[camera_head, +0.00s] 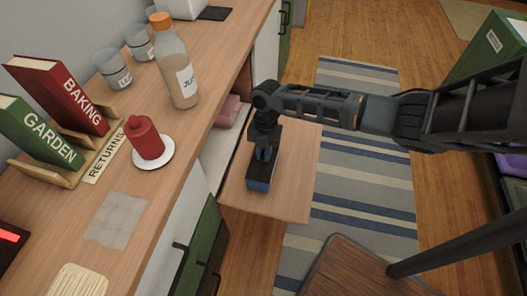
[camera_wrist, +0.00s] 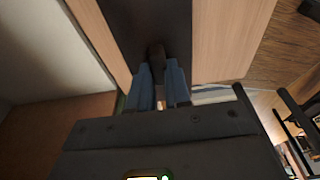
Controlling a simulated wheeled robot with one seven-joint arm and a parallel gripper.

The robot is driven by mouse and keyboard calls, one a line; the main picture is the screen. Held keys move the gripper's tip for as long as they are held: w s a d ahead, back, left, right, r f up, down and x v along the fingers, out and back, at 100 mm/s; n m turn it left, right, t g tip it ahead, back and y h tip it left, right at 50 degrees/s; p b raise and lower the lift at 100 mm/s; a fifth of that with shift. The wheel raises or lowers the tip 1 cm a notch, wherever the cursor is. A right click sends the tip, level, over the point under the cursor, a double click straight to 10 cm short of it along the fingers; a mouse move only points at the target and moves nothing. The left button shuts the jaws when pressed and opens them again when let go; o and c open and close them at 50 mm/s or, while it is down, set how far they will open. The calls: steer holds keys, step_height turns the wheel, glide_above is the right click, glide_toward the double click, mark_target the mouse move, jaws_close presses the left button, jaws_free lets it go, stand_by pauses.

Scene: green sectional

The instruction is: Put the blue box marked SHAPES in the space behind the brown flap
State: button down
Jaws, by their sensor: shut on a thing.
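The brown flap (camera_head: 300,190) is folded down and lies flat like a shelf at the cabinet front. The open space (camera_head: 224,145) behind it is partly visible under the countertop. No SHAPES lettering is readable.
A striped rug (camera_head: 350,210) lies on the floor. A brown wooden surface (camera_head: 350,272) stands at the bottom.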

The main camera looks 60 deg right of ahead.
steer(key=c, duration=1)
jaws_free()
steer(key=r, duration=0.2)
steer(key=d+r, duration=0.1)
steer(key=r, duration=0.4)
steer(key=shift+w+d+r, duration=0.25)
steer(key=shift+w+r, duration=0.05)
steer(key=shift+r, duration=0.05)
